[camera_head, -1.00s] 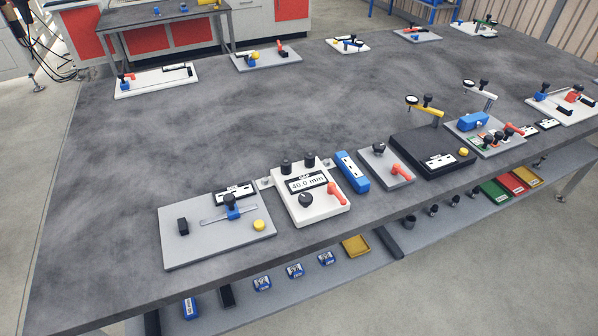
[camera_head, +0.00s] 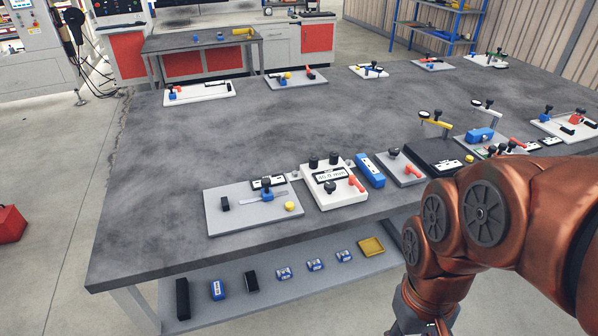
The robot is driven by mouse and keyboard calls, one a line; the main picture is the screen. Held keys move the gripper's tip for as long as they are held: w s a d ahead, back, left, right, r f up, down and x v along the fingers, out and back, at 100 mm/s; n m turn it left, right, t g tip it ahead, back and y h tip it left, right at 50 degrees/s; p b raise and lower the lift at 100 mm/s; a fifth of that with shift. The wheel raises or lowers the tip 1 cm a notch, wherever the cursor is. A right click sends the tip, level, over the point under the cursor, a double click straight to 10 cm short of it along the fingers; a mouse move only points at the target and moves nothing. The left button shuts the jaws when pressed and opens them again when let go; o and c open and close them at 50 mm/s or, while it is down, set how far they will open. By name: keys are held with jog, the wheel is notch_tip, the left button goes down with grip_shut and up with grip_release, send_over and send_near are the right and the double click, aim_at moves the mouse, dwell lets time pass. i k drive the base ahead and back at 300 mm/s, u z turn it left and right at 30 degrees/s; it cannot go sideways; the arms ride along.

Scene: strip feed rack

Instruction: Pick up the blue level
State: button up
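The blue level (camera_head: 369,170) is a short blue bar with pale windows on its top. It lies on the grey table between the white gauge box and a grey plate with a red lever. My copper-coloured arm comes in from the right side. My gripper (camera_head: 432,328) shows only in part at the bottom edge, low in front of the table and well apart from the level. Its fingertips are cut off, so I cannot see whether it is open.
The white gauge box (camera_head: 334,186) stands close to the level's left, the grey plate (camera_head: 401,167) close to its right. A black block (camera_head: 431,157) is farther right, partly behind my arm. The table's middle (camera_head: 260,125) is clear. A lower shelf (camera_head: 265,291) holds small blue parts.

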aim_at(376, 178)
jog(key=u, duration=0.55)
jog(key=i, duration=1)
